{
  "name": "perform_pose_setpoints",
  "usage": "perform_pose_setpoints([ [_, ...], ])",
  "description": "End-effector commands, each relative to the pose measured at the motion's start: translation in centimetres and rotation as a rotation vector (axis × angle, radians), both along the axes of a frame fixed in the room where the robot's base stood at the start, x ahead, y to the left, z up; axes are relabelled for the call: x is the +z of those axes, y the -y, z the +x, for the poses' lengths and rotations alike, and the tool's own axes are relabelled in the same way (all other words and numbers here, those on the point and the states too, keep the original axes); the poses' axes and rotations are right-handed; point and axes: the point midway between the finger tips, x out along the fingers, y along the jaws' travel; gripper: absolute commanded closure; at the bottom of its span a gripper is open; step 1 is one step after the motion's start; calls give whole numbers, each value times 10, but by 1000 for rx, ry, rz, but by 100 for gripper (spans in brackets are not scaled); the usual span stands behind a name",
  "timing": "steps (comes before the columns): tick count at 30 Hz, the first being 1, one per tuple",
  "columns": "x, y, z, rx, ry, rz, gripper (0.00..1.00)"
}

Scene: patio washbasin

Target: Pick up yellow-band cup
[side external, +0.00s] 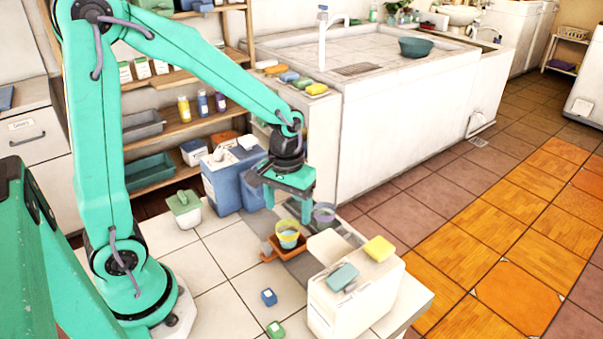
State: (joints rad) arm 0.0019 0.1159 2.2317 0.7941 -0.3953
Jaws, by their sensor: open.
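The yellow-band cup (288,236) stands upright, with a yellow rim and a pale bluish lower body. It is at an orange-brown tray (268,257) on the low tiled surface. My gripper (288,208) is open and empty, pointing down just above the cup. One finger shows at the left and one at the right; the right finger comes down close to the cup's rim. I cannot tell from this view whether either finger touches the cup.
A white box (345,300) carries a teal sponge (342,277) and a yellow sponge (379,248). A blue bin (228,188) stands behind my gripper.

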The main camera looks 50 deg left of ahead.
Motion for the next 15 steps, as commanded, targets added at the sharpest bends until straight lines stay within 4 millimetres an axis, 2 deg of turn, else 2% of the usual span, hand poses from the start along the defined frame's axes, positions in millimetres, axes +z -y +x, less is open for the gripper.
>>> perform_pose_setpoints([
  [6,-18,0,-1,0,-3,0,28],
  [15,-22,0,-1,-1,-1,0,28],
])
